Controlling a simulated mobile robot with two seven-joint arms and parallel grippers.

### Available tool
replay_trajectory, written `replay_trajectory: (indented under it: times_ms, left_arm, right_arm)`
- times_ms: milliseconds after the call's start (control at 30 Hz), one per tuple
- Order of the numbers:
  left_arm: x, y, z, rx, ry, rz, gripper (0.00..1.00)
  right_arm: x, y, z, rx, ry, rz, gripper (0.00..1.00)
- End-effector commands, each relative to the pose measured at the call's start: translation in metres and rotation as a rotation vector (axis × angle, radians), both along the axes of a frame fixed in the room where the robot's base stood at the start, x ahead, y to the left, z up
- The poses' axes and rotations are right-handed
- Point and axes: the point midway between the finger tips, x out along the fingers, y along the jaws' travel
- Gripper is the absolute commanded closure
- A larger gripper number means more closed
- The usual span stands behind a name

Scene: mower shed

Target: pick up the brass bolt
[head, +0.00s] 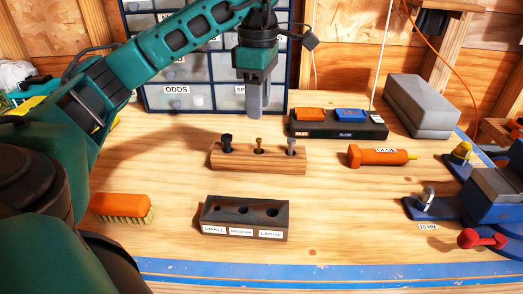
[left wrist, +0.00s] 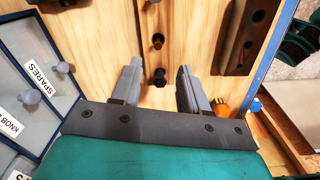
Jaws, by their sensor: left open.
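The brass bolt (head: 259,145) stands upright in the middle of a wooden block (head: 258,166), between a black bolt (head: 227,142) and a silver bolt (head: 291,146). In the left wrist view the brass bolt (left wrist: 158,41) lies beyond the black bolt (left wrist: 159,76). My left gripper (head: 256,112) points down, open and empty, above and behind the block. In the left wrist view its fingers (left wrist: 158,68) appear either side of the black bolt's line, with the brass bolt farther up the picture. My right gripper is not in view.
A dark block with holes (head: 244,219) labelled small, medium and large stands in front. An orange brush (head: 120,206) lies left, an orange glue bottle (head: 377,156) right. A drawer cabinet (head: 205,62) stands behind my gripper. A blue vise (head: 480,197) stands at the right.

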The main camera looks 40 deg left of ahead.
Motion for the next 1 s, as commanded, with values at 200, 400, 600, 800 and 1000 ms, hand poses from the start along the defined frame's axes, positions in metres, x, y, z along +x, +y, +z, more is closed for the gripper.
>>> replay_trajectory:
  times_ms: [200, 400, 600, 800, 1000]
  left_arm:
    - [0.0, -0.001, -0.038, -0.002, 0.002, -0.002, 0.56]
    - [0.0, 0.0, -0.047, -0.001, 0.0, -0.001, 0.56]
    - [0.0, 0.002, -0.073, -0.003, 0.004, -0.002, 0.56]
    - [0.0, 0.003, -0.093, -0.001, 0.002, -0.001, 0.56]
    - [0.001, 0.003, -0.095, -0.001, 0.0, -0.001, 0.56]
  right_arm:
    - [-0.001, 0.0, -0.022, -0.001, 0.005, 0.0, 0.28]
    - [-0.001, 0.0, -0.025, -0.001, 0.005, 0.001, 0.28]
    - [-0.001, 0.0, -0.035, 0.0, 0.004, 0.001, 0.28]
    - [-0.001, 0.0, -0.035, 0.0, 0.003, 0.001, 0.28]
    - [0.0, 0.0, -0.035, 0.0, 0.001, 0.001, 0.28]
